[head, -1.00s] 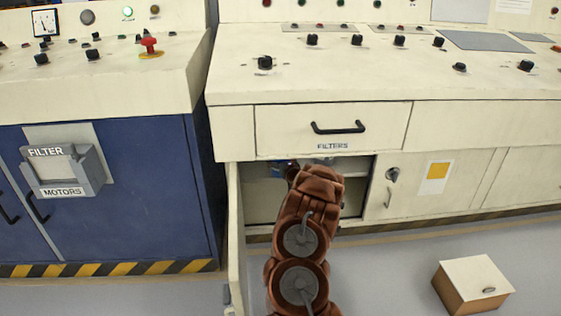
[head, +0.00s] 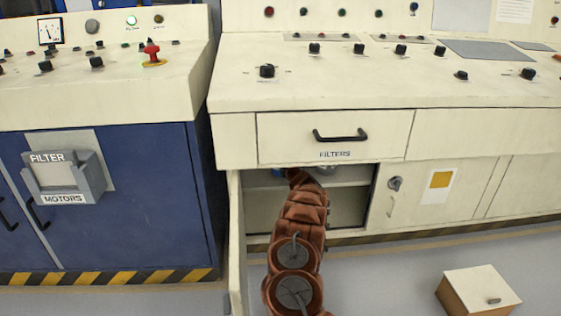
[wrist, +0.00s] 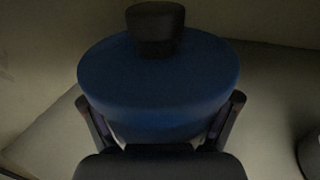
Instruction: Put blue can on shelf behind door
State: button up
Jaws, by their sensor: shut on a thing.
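The blue can (wrist: 158,85), with a dark cap on top, fills the middle of the wrist view. My gripper (wrist: 160,125) is shut on it, one finger on each side. A pale surface shows below and around the can; I cannot tell whether the can touches it. In the head view my arm reaches into the open cabinet under the FILTERS drawer, and my gripper (head: 297,172) is mostly hidden at the upper shelf (head: 348,176). The cabinet door (head: 236,245) stands open on the left, seen nearly edge-on.
A grey round object (wrist: 310,153) stands at the right edge of the wrist view. The FILTERS drawer (head: 335,137) is shut above the opening. A blue cabinet (head: 140,200) stands to the left. A box (head: 478,290) lies on the floor at right.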

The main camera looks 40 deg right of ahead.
jog(key=shift+w+f+b, duration=0.15)
jog(key=shift+f+b, duration=0.4)
jog(key=shift+f, duration=0.15)
dwell(0.6)
jog(key=o, duration=1)
jog(key=shift+s+a+r, duration=0.1)
jog(key=shift+s, duration=0.4)
jog(key=shift+s+a, duration=0.35)
jog(key=shift+s, duration=0.3)
jog(key=v, duration=0.8)
jog(key=shift+s, duration=0.3)
jog(key=shift+s+a, duration=0.25)
jog(key=shift+s, duration=0.25)
